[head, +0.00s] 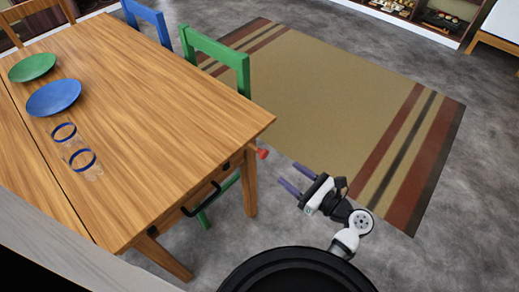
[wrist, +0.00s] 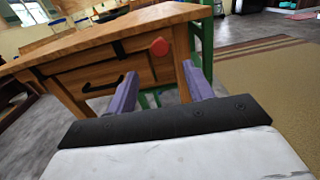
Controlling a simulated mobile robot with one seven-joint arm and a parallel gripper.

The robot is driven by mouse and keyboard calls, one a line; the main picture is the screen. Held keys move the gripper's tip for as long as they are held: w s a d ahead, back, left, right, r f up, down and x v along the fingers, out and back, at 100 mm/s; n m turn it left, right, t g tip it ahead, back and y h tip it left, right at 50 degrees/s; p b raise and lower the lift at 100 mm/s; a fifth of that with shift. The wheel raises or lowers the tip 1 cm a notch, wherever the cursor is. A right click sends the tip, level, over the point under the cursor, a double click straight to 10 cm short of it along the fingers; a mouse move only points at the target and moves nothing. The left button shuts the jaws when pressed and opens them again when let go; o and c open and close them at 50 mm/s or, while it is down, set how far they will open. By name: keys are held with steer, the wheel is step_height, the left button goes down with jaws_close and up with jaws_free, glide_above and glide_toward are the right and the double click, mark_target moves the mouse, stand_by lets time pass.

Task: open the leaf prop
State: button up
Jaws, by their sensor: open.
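A wooden drop-leaf table (head: 150,110) fills the left of the head view. A small red knob (head: 262,153) sticks out under its near right corner, beside a leg; it looks like the end of the leaf prop. In the wrist view the red knob (wrist: 159,47) shows just under the tabletop edge, ahead of and between my fingers. The rest of the prop is mostly hidden under the top. My gripper (head: 289,174) is open and empty, its purple fingers (wrist: 160,75) pointing toward the table, apart from the knob.
A black drawer handle (head: 202,199) is on the table's near side. A green chair (head: 215,50) and blue chair (head: 148,18) stand at the far side. Plates (head: 53,97) and two glasses (head: 83,162) are on top. A striped rug (head: 330,100) and open floor lie right.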

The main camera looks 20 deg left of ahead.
mark_target(266, 156)
steer(key=p+x, duration=0.1)
steer(key=x, duration=1.2)
jaws_close()
